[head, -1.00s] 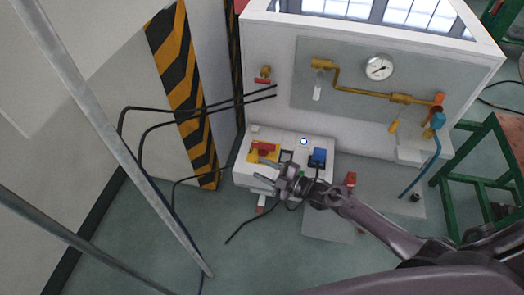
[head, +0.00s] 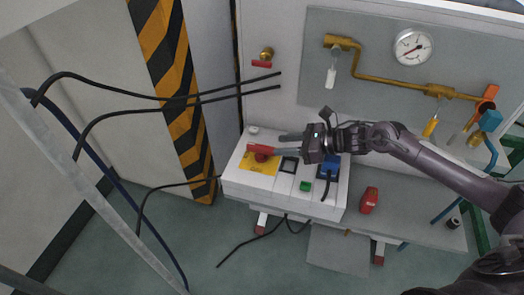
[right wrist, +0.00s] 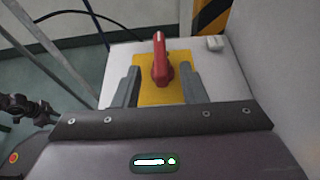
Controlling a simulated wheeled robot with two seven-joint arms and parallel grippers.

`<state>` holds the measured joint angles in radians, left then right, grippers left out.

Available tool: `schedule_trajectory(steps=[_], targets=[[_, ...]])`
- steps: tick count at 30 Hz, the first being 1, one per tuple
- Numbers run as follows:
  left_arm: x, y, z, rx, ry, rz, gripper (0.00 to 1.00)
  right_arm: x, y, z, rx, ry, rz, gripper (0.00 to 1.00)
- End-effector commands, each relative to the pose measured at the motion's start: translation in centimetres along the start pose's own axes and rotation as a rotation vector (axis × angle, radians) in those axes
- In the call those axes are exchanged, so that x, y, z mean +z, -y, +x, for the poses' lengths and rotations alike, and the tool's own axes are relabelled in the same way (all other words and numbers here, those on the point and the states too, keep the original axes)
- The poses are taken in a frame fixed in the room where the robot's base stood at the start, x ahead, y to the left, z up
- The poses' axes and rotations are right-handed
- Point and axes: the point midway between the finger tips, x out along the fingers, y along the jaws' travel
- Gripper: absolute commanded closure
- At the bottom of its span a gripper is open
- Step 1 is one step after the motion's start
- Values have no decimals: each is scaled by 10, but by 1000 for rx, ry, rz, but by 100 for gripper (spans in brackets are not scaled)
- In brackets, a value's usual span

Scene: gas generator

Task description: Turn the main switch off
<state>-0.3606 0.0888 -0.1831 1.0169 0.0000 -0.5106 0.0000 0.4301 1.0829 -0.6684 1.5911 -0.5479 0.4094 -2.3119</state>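The main switch is a red rotary handle on a yellow plate, on the white control box. In the head view the red handle (head: 259,150) is at the left end of the box, and the yellow plate (head: 262,166) shows below it. My right gripper (head: 279,144) comes in from the right, its fingers pointing left at the handle. In the right wrist view the red handle (right wrist: 160,62) stands upright between the two grey fingers (right wrist: 159,78), which are apart with gaps on both sides. My left gripper is not seen.
Above are brass pipes (head: 385,80) and a gauge (head: 413,47). Black cables (head: 160,98) and a grey post (head: 85,185) stand on the left.

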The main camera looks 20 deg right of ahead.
Motion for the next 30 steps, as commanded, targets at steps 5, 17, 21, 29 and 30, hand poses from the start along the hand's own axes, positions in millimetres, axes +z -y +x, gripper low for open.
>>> schedule_trajectory(steps=[5,17,21,29,30], targets=[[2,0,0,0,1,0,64,1,0,16,2,0,-15,62],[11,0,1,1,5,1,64,1,0,72,0,-2,-14,62],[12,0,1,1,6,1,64,0,0,77,0,-4,-13,62],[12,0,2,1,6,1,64,0,0,77,0,-3,-13,67],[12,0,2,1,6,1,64,0,0,77,0,-3,-13,72]])
